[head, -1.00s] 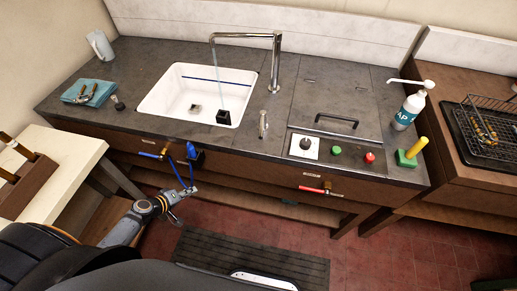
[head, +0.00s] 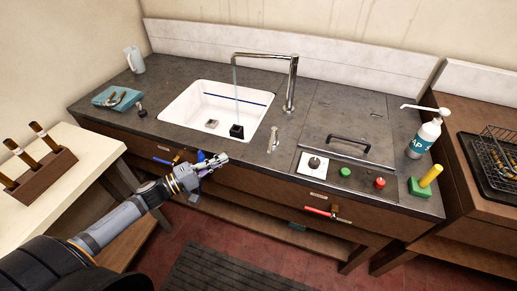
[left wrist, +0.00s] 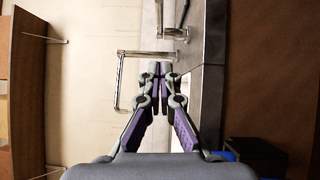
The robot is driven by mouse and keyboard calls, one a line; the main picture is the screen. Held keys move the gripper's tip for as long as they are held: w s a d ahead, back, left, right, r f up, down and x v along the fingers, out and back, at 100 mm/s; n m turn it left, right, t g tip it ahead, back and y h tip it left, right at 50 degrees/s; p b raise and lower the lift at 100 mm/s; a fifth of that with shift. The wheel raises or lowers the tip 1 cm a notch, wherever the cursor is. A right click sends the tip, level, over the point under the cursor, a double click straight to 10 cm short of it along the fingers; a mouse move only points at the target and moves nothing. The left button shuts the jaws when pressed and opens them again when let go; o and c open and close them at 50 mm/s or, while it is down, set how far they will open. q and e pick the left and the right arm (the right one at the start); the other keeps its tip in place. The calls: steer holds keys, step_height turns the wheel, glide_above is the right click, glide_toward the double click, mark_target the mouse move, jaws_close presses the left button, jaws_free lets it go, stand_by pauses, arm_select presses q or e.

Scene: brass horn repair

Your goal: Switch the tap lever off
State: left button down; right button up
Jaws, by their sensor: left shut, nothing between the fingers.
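The tap (head: 291,85) is a chrome column with a long spout, and a stream of water (head: 236,85) runs from it into the white sink (head: 180,102). A small metal lever (head: 273,142) stands on the counter to the right of the sink, in front of the tap. My left gripper (head: 224,158) is shut and empty at the counter's front edge, left of the lever and apart from it. In the left wrist view, its closed fingertips (left wrist: 158,69) point toward the tap (left wrist: 145,54), seen sideways, with the likely lever (left wrist: 173,33) above. My right gripper is not in view.
A blue-handled valve (head: 200,156) and a red-handled valve (head: 320,211) are on the cabinet front.

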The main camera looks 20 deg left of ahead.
mark_target(272, 141)
arm_select(q)
steer(key=x, duration=0.3)
steer(key=b+x, duration=0.1)
steer(key=x, duration=0.2)
steer(key=r+b+x, duration=0.1)
steer(key=x, duration=0.2)
steer(key=shift+w+d, duration=0.1)
steer(key=d+p, duration=0.1)
steer(key=w+d+p, duration=0.1)
steer(key=d, duration=0.1)
steer(key=shift+d+f, duration=0.15)
steer(key=shift+d, duration=0.2)
steer(key=shift+s+d+f, duration=0.1)
steer(key=shift+d, duration=0.3)
steer(key=shift+f, duration=0.1)
